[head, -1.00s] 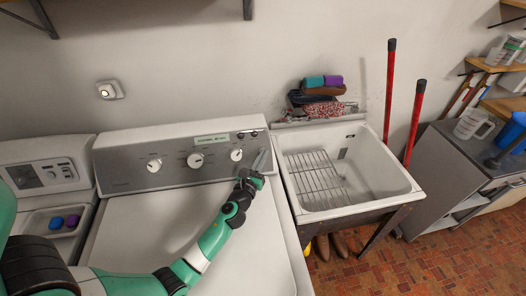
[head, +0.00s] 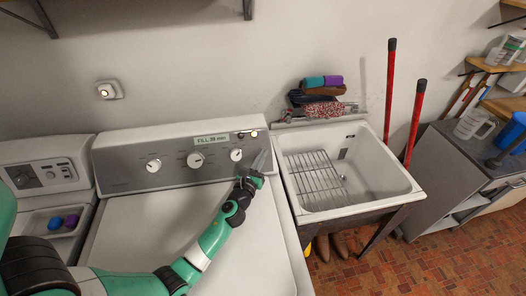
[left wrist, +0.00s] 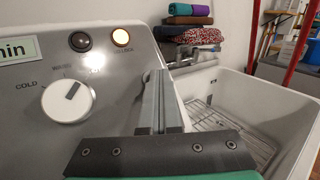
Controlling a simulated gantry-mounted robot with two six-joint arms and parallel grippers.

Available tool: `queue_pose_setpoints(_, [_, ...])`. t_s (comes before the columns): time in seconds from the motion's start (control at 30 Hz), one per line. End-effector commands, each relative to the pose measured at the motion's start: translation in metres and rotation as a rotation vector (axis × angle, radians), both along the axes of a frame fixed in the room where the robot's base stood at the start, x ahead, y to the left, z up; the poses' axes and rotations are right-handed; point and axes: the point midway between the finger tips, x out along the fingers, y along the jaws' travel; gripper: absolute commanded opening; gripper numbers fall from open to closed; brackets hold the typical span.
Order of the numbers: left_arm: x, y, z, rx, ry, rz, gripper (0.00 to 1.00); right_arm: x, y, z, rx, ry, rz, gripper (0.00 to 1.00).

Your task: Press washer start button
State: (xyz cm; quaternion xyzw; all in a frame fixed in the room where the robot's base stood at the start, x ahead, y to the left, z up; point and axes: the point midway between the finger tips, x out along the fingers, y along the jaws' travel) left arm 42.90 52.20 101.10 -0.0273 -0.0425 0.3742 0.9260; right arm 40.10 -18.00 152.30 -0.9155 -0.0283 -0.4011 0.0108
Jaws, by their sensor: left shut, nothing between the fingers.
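The washer (head: 125,225) stands at the centre left, with a grey control panel (head: 120,172) at its back. Two small round buttons sit at the panel's top right. The dark one (left wrist: 80,41) is on the left, and the right one (left wrist: 122,37) glows warm white; it also shows in the head view (head: 254,134). A display (head: 212,139) left of them reads "FILL" and a time in minutes. My left gripper (head: 264,159) is shut and empty, at the panel's right end, below and right of the lit button and apart from it. In the left wrist view its fingers (left wrist: 158,90) stand upright.
Three white knobs (head: 236,155) line the panel. A white utility sink (head: 400,180) with a wire rack stands close on the right, with folded cloths (head: 322,92) behind it. Another appliance (head: 45,175) stands at the left. Air above the washer's panel is clear.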

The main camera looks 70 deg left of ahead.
Motion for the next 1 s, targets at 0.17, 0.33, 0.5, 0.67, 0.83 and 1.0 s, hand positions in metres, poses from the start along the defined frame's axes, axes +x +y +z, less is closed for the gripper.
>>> queue_pose_setpoints(0.17, [-0.001, -0.006, 0.005, 0.0, 0.0, -0.001, 0.0, 0.0, 0.0, 0.006, 0.0, 0.0, 0.0, 0.5])
queue_pose_setpoints(0.33, [-0.003, -0.013, 0.009, -0.001, 0.0, 0.0, 0.0, 0.0, 0.0, 0.01, 0.0, 0.0, 0.0, 0.5])
queue_pose_setpoints(0.5, [-0.004, -0.014, 0.008, -0.001, -0.001, 0.0, 0.0, 0.0, 0.0, 0.01, 0.0, 0.0, 0.0, 0.5])
queue_pose_setpoints(0.67, [-0.004, -0.014, 0.009, -0.001, -0.001, 0.0, 0.0, 0.0, 0.0, 0.01, 0.0, 0.0, 0.0, 0.5])
queue_pose_setpoints(0.83, [-0.006, -0.026, 0.018, 0.0, 0.001, -0.002, 0.0, 0.0, 0.0, 0.02, 0.0, 0.0, 0.0, 0.5])
queue_pose_setpoints(1.0, [-0.009, -0.04, 0.027, 0.0, 0.001, -0.002, 0.0, 0.0, 0.0, 0.029, 0.0, 0.0, 0.0, 0.5])
